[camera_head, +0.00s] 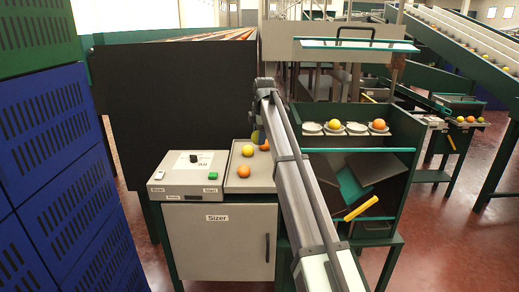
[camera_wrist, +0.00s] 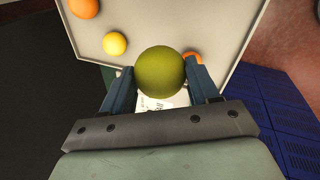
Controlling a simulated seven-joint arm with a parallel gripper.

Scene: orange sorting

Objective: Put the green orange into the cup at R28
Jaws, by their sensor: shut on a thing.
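In the wrist view, my gripper (camera_wrist: 160,82) is shut on the green orange (camera_wrist: 160,72), which sits between its two blue-grey fingers. In the head view the green orange (camera_head: 255,137) shows as a small dark green patch at the left of my arm, over the back part of the tray. My arm hides much of my gripper there. Several white cups (camera_head: 312,128) stand in a row on the rack at the right, one with a yellow fruit and one with an orange fruit. I cannot read R28 on any cup.
A pale tray (camera_head: 240,184) on the sizer cabinet (camera_head: 221,240) holds a yellow fruit (camera_head: 248,150) and two oranges (camera_head: 243,171). A control box (camera_head: 190,175) stands left of it. Dark panels and a yellow handle (camera_head: 361,208) are below the rack. Blue crates (camera_head: 60,150) stand far left.

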